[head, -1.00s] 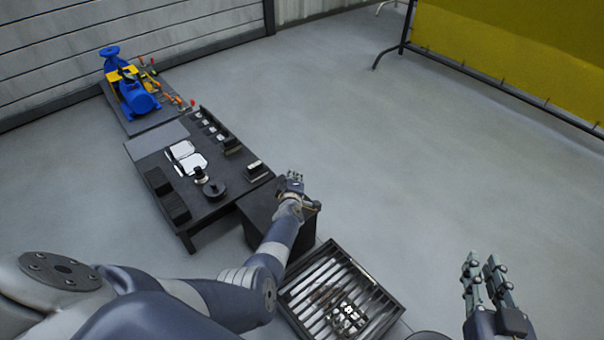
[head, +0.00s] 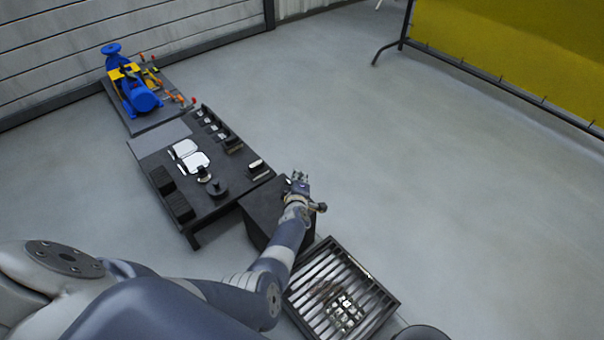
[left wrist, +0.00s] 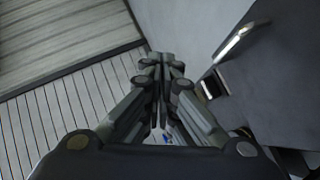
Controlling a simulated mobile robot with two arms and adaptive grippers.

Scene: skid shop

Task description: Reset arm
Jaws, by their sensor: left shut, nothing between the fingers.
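My left arm reaches out from the left in the head view. Its gripper (head: 299,180) is over the dark cabinet (head: 262,212) beside the table. In the left wrist view the left gripper (left wrist: 160,62) has its two fingers together, with nothing between them. Part of a dark box-like surface with a light handle (left wrist: 240,42) shows to its right there. My right gripper is out of view in the head view now.
A dark table (head: 222,208) holds white sheets (head: 194,161), black blocks and a round black part. A slatted metal tray (head: 306,312) is near my base. A blue pump (head: 140,98) is on a far stand. A yellow screen (head: 510,45) stands at right; the floor between is clear.

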